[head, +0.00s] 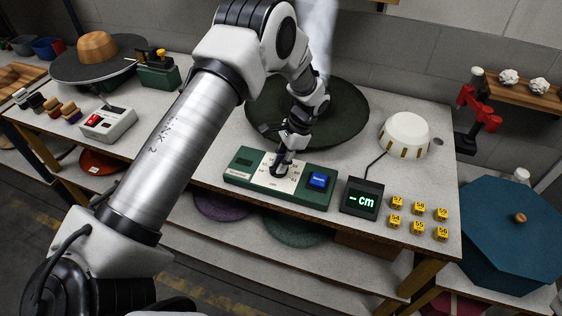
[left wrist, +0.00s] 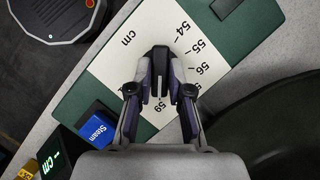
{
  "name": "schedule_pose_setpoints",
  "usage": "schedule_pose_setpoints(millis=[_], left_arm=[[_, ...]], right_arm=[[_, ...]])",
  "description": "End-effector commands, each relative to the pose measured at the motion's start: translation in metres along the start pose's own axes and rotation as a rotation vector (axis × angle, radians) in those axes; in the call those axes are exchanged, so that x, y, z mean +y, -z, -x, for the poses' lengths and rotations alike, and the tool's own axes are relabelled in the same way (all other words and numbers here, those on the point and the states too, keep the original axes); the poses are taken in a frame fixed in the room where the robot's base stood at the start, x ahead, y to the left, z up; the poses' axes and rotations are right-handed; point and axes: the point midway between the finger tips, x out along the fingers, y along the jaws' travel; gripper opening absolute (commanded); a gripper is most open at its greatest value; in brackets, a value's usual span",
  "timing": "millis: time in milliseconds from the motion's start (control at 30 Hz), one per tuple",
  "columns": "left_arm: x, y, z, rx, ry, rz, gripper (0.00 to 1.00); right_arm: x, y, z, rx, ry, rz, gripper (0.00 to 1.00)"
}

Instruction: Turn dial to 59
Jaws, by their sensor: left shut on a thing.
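A green control box (head: 238,175) sits on the white bench, with a white scale plate (head: 283,182) on its top. In the left wrist view the plate (left wrist: 120,65) reads cm, with 54, 55, 56 and 59 legible. My left gripper (head: 279,168) is over the plate. In the left wrist view its fingers (left wrist: 160,88) are shut on the dark dial knob (left wrist: 161,56). The fingers cover part of the scale, and I cannot tell which number the dial points at. The display (head: 362,198) shows a dash and cm. My right gripper is not in view.
A blue Steam button (head: 318,180) is right of the plate on the same box. Several yellow number blocks (head: 419,207) lie at the right. A white dome (head: 405,134) and a dark round felt piece (head: 345,110) are behind. A white switch box (head: 108,123) stands left.

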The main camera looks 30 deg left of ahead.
Motion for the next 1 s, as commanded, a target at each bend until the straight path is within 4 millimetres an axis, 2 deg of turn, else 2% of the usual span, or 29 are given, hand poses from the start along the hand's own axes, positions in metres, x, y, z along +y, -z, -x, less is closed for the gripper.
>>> schedule_pose_setpoints(millis=[133,167,200,233,633,733,867,1000], left_arm=[[0.002,-0.001,-0.003,-0.004,-0.005,0.000,0.00],[0.002,-0.001,-0.003,-0.004,-0.005,0.001,0.22],[0.002,-0.001,-0.003,-0.004,-0.005,0.001,0.36],[0.002,-0.001,-0.003,-0.004,-0.005,0.001,0.44],[0.000,0.000,-0.001,-0.001,-0.002,0.002,0.44],[0.000,0.000,0.005,0.000,-0.001,0.002,0.44],[0.000,0.001,0.028,0.003,0.001,0.003,0.44],[0.000,0.001,0.064,0.003,0.000,0.002,0.44]], right_arm=[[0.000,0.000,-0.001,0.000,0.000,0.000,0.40],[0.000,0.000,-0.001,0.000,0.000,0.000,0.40],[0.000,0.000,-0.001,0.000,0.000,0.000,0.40],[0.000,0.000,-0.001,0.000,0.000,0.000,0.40],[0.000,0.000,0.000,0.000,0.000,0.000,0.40],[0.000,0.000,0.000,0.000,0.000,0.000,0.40],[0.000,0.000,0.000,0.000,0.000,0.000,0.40],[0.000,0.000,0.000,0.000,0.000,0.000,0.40]])
